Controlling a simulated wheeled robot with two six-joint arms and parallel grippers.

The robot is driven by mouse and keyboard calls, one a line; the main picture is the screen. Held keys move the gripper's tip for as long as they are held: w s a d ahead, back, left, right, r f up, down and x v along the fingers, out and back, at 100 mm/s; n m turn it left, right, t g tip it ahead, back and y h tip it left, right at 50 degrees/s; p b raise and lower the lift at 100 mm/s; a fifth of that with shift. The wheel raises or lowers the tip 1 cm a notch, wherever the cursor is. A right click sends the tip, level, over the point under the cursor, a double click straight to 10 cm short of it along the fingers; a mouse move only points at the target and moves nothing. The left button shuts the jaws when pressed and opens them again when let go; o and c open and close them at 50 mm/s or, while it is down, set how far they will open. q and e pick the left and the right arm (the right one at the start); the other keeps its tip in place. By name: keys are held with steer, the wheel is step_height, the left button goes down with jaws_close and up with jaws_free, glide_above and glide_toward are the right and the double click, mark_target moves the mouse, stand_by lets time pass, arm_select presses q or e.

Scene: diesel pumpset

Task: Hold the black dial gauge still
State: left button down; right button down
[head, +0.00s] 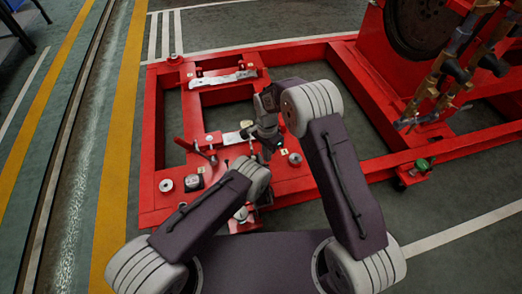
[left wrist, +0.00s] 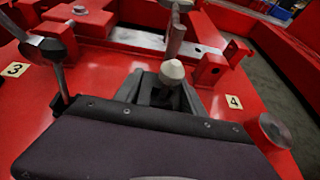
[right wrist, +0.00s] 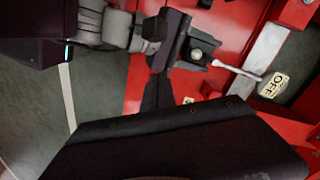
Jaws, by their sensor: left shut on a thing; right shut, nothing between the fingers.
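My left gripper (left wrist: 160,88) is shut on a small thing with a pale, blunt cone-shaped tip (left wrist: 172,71). The fingers hide its lower part, and I cannot tell whether it belongs to the black dial gauge. In the head view a small black object with pale marks on top (head: 194,182) sits on the left of the red frame, apart from both grippers; I cannot read it as a gauge for sure. My right gripper (right wrist: 157,96) is shut and empty, low over the red frame close to the left gripper. The head view shows the right gripper (head: 267,142) pointing down.
Plates 3 (left wrist: 15,69) and 4 (left wrist: 233,102) mark the red deck. A dark round-ended lever (left wrist: 46,48) stands at left. A silver rod (right wrist: 235,70) points towards an OFF tag (right wrist: 275,84). The red machine with pipework (head: 445,75) rises at right. Open floor (head: 460,245) lies in front.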

steer(key=d+m+t+y, duration=0.1)
steer(key=m+y, duration=0.2)
steer(key=m, duration=0.1)
steer(key=d+m+t+y, duration=0.1)
steer(key=d+m+y, duration=0.1)
steer(key=m+y, duration=0.1)
steer(key=d+m+t+y, duration=0.1)
steer(key=d+m+y, duration=0.1)
steer(key=m, duration=0.2)
steer(key=shift+w+d+m+t+y, duration=0.25)
steer(key=shift+w+m+t+y, duration=0.05)
steer(key=shift+w+t+y, duration=0.1)
steer(key=x, duration=1)
steer(key=shift+a, duration=0.1)
